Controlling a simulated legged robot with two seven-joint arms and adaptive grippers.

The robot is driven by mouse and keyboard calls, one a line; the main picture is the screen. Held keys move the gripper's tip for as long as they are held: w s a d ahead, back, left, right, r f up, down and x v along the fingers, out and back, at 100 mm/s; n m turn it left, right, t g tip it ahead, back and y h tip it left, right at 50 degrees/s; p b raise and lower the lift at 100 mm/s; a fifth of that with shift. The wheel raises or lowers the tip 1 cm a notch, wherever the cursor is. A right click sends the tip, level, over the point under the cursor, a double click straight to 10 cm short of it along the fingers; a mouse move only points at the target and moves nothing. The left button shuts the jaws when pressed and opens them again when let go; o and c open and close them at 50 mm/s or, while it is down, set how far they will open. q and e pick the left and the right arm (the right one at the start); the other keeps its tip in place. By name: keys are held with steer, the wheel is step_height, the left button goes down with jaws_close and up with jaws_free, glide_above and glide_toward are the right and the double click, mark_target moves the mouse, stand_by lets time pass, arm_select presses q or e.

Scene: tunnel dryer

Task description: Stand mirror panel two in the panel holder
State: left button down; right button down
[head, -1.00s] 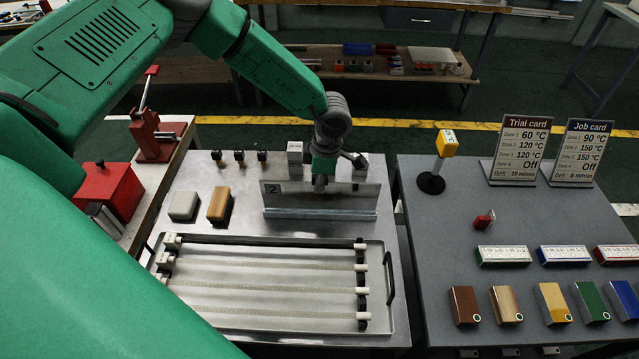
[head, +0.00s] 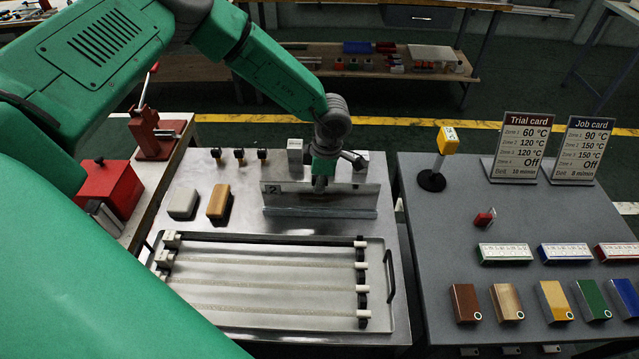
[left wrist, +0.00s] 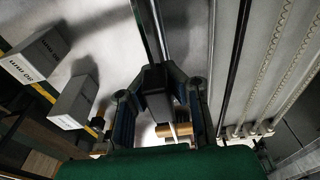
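Mirror panel two (head: 350,196), a wide grey reflective plate with a "2" label at its upper left, is upright on the steel table in the head view. A long low strip (head: 320,212), apparently the panel holder, runs along its lower edge. I cannot tell whether the panel's edge is in its slot. My left gripper (head: 321,182) is at the middle of the panel's top edge and appears shut on it. In the left wrist view, the gripper fingers (left wrist: 168,95) meet around the thin panel (left wrist: 151,35), seen nearly edge-on. My right gripper is not in view.
A steel tray (head: 280,241) with several rails lies in front of the panel. A grey table (head: 420,230) is at right.

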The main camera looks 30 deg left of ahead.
arm_select(q)
steer(key=shift+f+b, duration=0.65)
steer(key=shift+f, duration=0.4)
steer(key=c, duration=1.6)
jaws_free()
steer(key=shift+c, duration=0.2)
steer(key=shift+r, duration=0.3)
steer(key=r, duration=0.7)
steer(key=w+d+r, duration=0.1)
steer(key=r, duration=0.3)
steer(key=shift+r, duration=0.1)
